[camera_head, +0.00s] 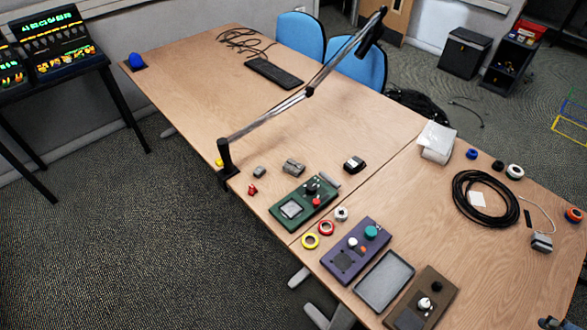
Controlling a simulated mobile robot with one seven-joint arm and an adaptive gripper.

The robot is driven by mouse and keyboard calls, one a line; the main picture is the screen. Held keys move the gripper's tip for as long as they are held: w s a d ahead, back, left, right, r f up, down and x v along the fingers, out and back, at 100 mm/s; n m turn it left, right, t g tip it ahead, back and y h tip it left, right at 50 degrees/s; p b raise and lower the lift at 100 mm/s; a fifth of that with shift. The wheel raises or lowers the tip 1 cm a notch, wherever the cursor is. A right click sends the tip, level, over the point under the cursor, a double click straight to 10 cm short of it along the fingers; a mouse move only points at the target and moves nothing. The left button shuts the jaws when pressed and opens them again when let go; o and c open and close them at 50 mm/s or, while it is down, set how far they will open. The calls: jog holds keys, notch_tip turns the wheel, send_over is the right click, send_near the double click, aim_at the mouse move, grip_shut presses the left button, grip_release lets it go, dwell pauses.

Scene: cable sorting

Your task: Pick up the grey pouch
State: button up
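A pale grey-white, soft-looking packet (437,141) stands near the back edge of the right-hand table, close to the seam between the tables; it may be the grey pouch, but I cannot tell for sure. Two small grey items, one at left (259,172) and one at right (293,167), lie near the lamp base; their kind is too small to make out. A flat grey tray (385,281) lies at the front of the right table. My gripper is not in view.
A jointed desk lamp (310,90) is clamped at the left table's front edge and reaches across it. A green box (305,201), a purple box (356,250) and a brown box (421,298) line the front. A black cable coil (458,205) lies right.

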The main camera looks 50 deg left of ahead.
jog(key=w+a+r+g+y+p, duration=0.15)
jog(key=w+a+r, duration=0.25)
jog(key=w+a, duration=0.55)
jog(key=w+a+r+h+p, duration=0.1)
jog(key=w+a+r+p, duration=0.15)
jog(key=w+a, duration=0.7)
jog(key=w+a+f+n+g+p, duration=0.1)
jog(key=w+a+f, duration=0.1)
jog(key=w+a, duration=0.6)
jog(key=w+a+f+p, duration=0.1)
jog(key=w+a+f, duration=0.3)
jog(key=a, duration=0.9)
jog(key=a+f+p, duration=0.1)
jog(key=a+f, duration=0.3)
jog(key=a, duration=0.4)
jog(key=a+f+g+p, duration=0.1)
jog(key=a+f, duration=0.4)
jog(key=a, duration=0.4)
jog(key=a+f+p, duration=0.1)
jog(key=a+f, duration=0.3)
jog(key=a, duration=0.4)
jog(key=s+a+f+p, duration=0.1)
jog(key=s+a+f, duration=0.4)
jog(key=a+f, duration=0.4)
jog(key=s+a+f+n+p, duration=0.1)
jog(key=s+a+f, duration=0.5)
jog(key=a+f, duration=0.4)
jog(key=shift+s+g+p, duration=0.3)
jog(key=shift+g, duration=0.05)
